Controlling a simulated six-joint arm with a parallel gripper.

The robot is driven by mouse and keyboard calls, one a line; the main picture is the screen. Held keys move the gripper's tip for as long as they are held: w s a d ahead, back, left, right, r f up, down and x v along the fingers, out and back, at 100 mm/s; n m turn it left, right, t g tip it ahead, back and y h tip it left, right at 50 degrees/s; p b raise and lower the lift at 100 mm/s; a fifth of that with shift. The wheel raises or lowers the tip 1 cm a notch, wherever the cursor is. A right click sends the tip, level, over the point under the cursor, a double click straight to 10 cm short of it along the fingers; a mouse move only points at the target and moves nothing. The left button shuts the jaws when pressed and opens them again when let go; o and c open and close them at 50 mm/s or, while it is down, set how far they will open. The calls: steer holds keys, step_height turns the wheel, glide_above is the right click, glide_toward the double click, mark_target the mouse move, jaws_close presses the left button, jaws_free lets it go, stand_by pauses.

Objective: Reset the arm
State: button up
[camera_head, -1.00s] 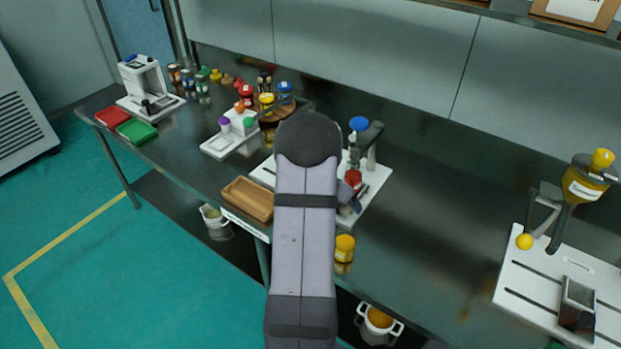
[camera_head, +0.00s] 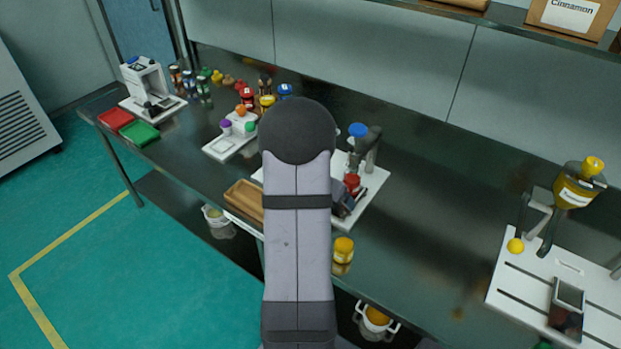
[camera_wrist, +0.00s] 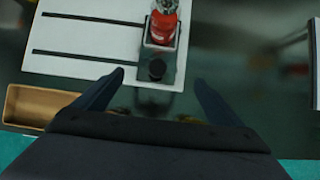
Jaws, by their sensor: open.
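My gripper (camera_wrist: 158,86) shows in the wrist view with its two dark fingers spread apart and nothing between them. It is above the front of a white slotted base plate (camera_wrist: 90,48), which carries a red-bodied jar (camera_wrist: 163,25) in a dark holder. In the head view my arm hides my gripper and part of this plate (camera_head: 375,183). The plate's blue-topped stand (camera_head: 358,131) and the red item (camera_head: 352,182) show just right of my arm.
A wooden tray (camera_head: 244,199) lies left of my arm, and a yellow-lidded jar (camera_head: 343,249) stands right of it. Another white station (camera_head: 507,282) with a yellow hopper (camera_head: 577,188) is at the right. The dark table (camera_head: 430,200) is clear between the stations.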

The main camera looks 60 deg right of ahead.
steer(key=shift+a+r, duration=0.2)
steer(key=shift+r, duration=0.15)
steer(key=w+a+r+m+y, duration=0.1)
steer(key=w+a+m, duration=0.15)
steer(key=a, duration=0.55)
steer(key=w+a+r+m+y, duration=0.1)
steer(key=w+a+r+m, duration=0.1)
steer(key=a+m, duration=0.35)
steer(key=w+a+r+m, duration=0.1)
steer(key=w+a, duration=0.1)
steer(key=a, duration=0.7)
steer(key=s+a+m+y, duration=0.2)
steer(key=s+a+m, duration=0.25)
steer(key=a, duration=0.65)
steer(key=s+a+m+y, duration=0.25)
steer(key=a+m, duration=0.25)
steer(key=a, duration=0.6)
step_height(320, 180, down, 18)
steer(key=b, duration=1.8)
steer(key=shift+b, duration=0.35)
